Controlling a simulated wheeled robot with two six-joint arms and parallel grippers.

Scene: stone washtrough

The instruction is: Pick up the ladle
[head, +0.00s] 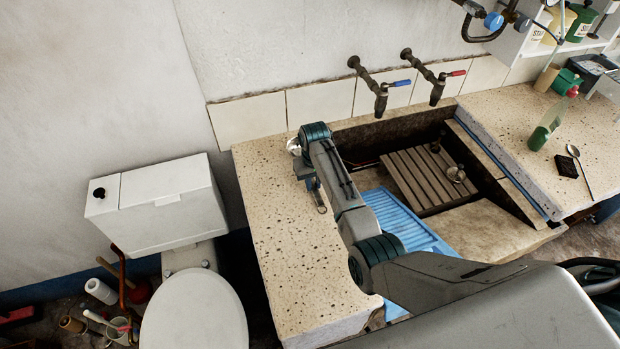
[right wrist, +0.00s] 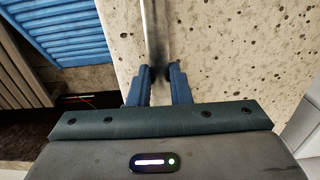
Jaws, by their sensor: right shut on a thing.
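The ladle's thin metal handle (right wrist: 154,35) runs up from between the blue fingers of my right gripper (right wrist: 159,84) in the right wrist view. In the head view my right gripper (head: 314,184) is over the speckled stone ledge left of the trough, shut on the handle. The handle's end (head: 321,209) shows just below the fingers. A rounded metal part (head: 293,146), apparently the bowl, shows beside my wrist, partly hidden by it. I cannot tell whether the ladle touches the stone. My left gripper is not in view.
The stone trough (head: 490,225) holds a slatted wooden rack (head: 421,178) and a blue ribbed board (head: 402,222). Two taps (head: 381,103) project above it. A spoon (head: 581,170), a dark block (head: 566,166) and a green bottle (head: 547,125) are on the right counter. A toilet (head: 193,310) stands left.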

